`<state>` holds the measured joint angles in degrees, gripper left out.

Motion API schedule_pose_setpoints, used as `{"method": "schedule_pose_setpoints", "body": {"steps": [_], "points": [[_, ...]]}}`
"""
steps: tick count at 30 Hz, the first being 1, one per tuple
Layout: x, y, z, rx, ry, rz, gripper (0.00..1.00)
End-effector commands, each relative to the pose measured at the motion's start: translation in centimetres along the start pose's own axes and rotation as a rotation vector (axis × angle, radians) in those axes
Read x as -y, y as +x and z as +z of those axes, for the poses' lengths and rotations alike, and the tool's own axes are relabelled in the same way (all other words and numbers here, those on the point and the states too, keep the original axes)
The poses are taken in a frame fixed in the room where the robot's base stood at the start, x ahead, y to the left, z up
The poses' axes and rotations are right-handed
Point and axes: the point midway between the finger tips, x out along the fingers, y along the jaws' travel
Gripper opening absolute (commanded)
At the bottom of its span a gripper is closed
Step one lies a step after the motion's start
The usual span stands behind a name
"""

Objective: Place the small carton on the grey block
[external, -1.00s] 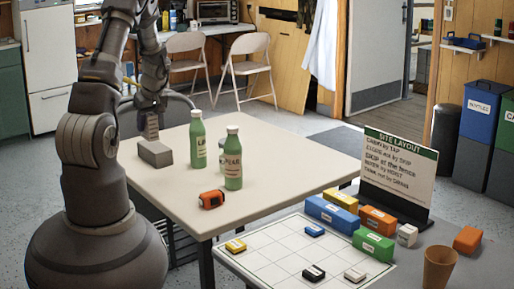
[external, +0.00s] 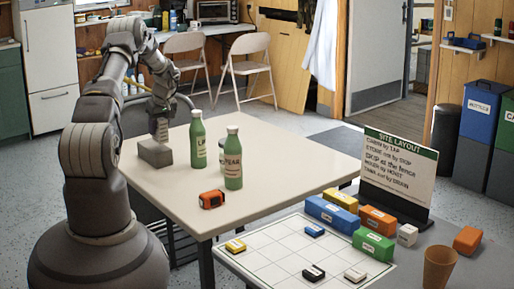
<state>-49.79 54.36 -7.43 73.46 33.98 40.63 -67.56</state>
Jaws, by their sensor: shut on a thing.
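The grey block (external: 155,155) lies on the near-left part of the pale table, close to its left edge. My gripper (external: 161,119) points down above the block and is shut on the small carton (external: 161,131). The carton is small, narrow and brownish-grey, and is held upright. Its lower end is at or just above the block's top face; I cannot tell whether they touch. My fingers cover the carton's upper part.
Two green bottles (external: 198,140) (external: 233,160) stand right of the block, and an orange tape measure (external: 212,199) lies nearer the front. A second table at the right holds a gridded board (external: 290,250), colored blocks and a sign (external: 398,170). The pale table's right half is clear.

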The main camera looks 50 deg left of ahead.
Motion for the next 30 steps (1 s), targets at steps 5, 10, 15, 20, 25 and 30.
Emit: {"method": "schedule_pose_setpoints", "body": {"steps": [5,10,15,20,25,30], "points": [[-0.6,0.8,-0.4,0.001,-0.001,0.000,0.13],[-0.5,3.3,0.6,0.001,-0.001,0.000,0.13],[-0.6,3.5,0.7,-0.001,0.000,0.000,0.13],[-0.6,3.6,0.8,-0.001,0.000,0.000,0.13],[-0.6,3.7,0.9,0.000,0.000,0.001,0.65],[-0.6,3.7,0.9,0.000,0.000,0.001,0.68]]}}
